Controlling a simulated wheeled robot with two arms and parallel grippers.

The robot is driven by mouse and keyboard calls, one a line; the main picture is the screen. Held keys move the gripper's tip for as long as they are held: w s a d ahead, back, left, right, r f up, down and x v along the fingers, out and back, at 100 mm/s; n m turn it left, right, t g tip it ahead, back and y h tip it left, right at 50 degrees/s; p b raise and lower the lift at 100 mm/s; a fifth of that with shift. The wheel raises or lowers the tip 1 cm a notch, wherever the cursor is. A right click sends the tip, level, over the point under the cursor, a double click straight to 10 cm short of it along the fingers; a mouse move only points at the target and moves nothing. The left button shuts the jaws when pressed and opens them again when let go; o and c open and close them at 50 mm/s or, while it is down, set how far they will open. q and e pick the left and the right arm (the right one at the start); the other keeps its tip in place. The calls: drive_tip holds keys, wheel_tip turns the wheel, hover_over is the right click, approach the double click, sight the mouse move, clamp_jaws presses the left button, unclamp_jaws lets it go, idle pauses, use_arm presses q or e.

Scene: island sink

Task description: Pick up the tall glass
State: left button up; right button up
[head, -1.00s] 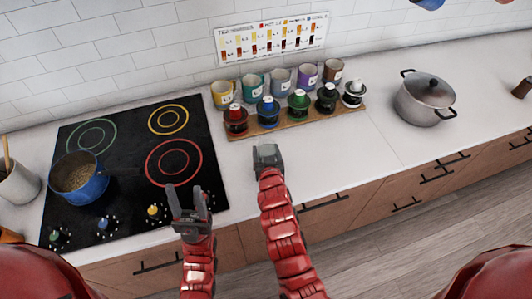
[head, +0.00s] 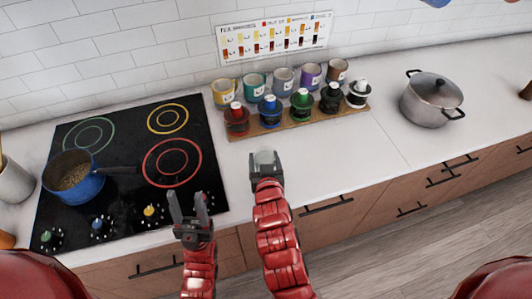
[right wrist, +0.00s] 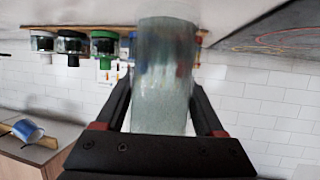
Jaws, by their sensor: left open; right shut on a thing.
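The tall glass (right wrist: 165,75) is clear and fills the space between the fingers of my right gripper (right wrist: 165,115) in the right wrist view. In the head view the glass (head: 264,158) shows as a pale round rim at the tips of my right gripper (head: 266,165), over the counter in front of the tea stand. My right gripper is shut on it. I cannot tell whether the glass is clear of the counter. My left gripper (head: 190,212) is open and empty, over the front right edge of the stove.
The black stove (head: 130,165) with a blue pan (head: 75,180) is at left. A steel pot (head: 431,100) stands at right. The counter between is clear.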

drive_tip(key=s+a+r+p, duration=0.1)
drive_tip(key=s+a, duration=0.1)
drive_tip(key=s, duration=0.8)
drive_tip(key=shift+s, duration=0.2)
idle(0.5)
